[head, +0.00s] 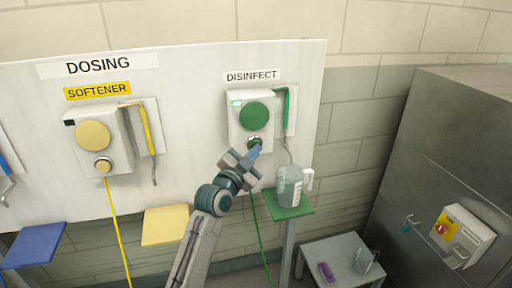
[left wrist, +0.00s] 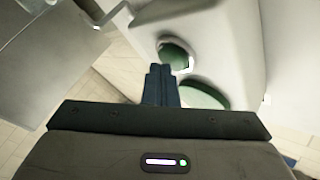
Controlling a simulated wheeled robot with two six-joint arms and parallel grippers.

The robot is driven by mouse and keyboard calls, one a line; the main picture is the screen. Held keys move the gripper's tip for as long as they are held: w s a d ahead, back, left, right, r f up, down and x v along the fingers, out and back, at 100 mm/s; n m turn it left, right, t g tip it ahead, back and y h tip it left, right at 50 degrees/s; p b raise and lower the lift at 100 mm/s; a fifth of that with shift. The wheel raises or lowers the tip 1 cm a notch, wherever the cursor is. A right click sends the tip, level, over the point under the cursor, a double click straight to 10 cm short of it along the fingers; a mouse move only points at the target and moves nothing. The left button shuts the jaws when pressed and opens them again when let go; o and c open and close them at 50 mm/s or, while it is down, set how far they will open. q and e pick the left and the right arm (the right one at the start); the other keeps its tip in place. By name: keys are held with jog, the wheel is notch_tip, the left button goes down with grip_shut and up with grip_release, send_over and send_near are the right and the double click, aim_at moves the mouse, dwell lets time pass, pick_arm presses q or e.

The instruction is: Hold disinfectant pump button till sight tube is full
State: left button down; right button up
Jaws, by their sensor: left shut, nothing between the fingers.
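The disinfect pump (head: 236,128) is a white box under the DISINFECT label, with a large green disc (head: 254,115) and a smaller green button (head: 253,140) below it. My left gripper (head: 254,149) is shut and empty, its blue fingertips at the lower edge of that button. In the left wrist view the shut fingers (left wrist: 160,78) point close beside the green button (left wrist: 175,54). I cannot tell whether they touch or press it. A green tube (head: 287,105) runs down a white strip right of the pump; its fill cannot be read. My right gripper is not in view.
A clear jug (head: 289,186) stands on a green shelf (head: 300,208) below the pump. The yellow softener pump (head: 80,152) is to the left, above a yellow shelf (head: 165,225). A low grey table (head: 312,256) and a grey cabinet (head: 432,145) stand right.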

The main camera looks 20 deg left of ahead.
pick_arm(q)
jog(key=shift+s+d, duration=0.1)
dwell(0.3)
jog(key=shift+s+d, duration=0.4)
jog(key=shift+s, duration=0.2)
jog(key=s+d, duration=0.2)
jog(key=s, duration=0.2)
jog(key=shift+s+d+p, duration=0.1)
jog(key=shift+d+p, duration=0.2)
jog(key=shift+d, duration=0.1)
